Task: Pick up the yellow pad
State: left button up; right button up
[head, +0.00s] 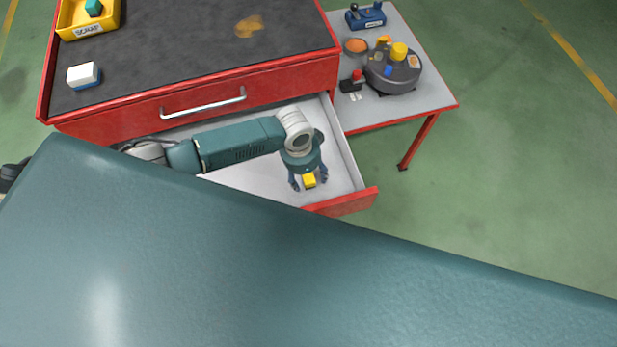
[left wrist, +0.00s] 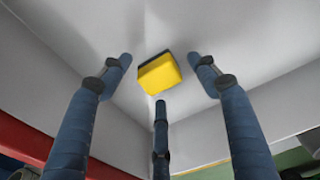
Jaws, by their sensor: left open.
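The yellow pad (head: 309,181) lies in the open drawer (head: 342,156), near its front right corner. In the left wrist view the yellow pad (left wrist: 160,75) has a dark edge along its far side and rests on the pale drawer floor. My left gripper (head: 308,184) is over the drawer and points down at the pad. In the left wrist view its three blue fingers (left wrist: 160,80) are spread open around the pad, apart from it. My right gripper is in neither view.
A red cabinet (head: 100,124) has a dark top with a white block (head: 84,75) and a yellow bin (head: 68,31). A side table (head: 432,101) holds a round grey fixture (head: 400,75) and small parts. The drawer's walls stand close around my gripper.

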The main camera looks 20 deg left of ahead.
aim_at(308, 177)
pick_arm(q)
jog(key=c, duration=1.4)
jog(key=shift+r, duration=0.1)
notch_tip(308, 177, up, 20)
